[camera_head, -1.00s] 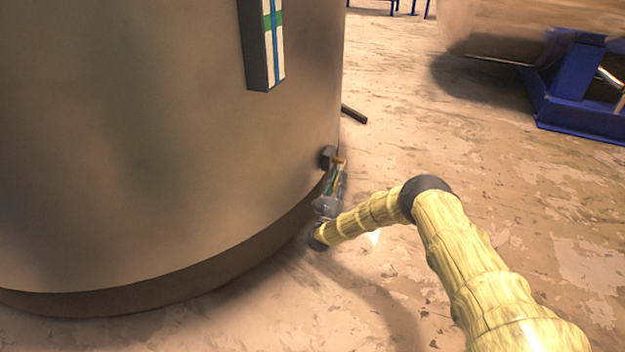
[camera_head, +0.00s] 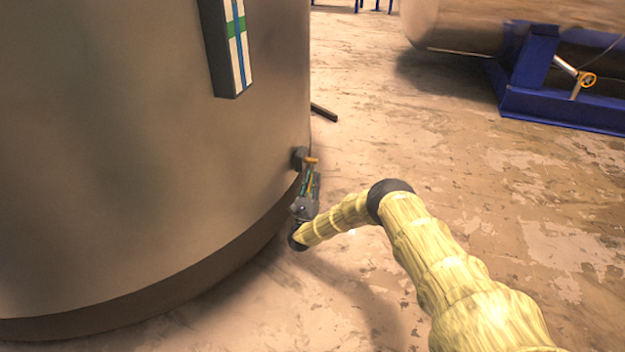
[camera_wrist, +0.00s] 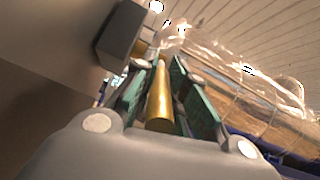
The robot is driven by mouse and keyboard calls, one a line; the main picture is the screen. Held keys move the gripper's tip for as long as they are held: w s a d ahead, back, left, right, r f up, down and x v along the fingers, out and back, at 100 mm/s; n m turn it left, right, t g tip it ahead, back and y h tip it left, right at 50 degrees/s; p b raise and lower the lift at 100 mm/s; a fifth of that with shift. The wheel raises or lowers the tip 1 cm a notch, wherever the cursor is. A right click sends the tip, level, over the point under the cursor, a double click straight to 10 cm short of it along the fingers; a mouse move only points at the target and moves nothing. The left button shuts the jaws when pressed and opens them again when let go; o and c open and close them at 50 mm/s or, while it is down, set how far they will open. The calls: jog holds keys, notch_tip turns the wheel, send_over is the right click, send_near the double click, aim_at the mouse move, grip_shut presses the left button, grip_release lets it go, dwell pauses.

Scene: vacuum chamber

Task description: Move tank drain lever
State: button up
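The large metal tank (camera_head: 130,150) fills the left of the head view. A dark valve block (camera_head: 299,158) sits low on its right side, with a small brass-coloured drain lever (camera_head: 312,160). My gripper (camera_head: 313,178) is just below the valve, close to the tank wall. In the wrist view the brass lever (camera_wrist: 161,98) runs lengthwise between the two green-padded fingers of my gripper (camera_wrist: 166,68). Gaps show on both sides of the lever along the near part of the fingers; contact at the tips is hard to see. The dark valve block (camera_wrist: 122,33) is beyond the left finger.
A level gauge (camera_head: 229,45) is fixed to the tank above the valve. A dark bar (camera_head: 323,112) lies on the floor behind. The floor right of my arm is clear.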

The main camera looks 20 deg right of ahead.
jog(key=shift+o, duration=0.9)
jog(key=shift+s+d+f, duration=0.1)
jog(key=shift+s+d, duration=0.05)
jog(key=shift+a, duration=0.2)
jog(key=v, duration=0.7)
jog(key=shift+f, duration=0.2)
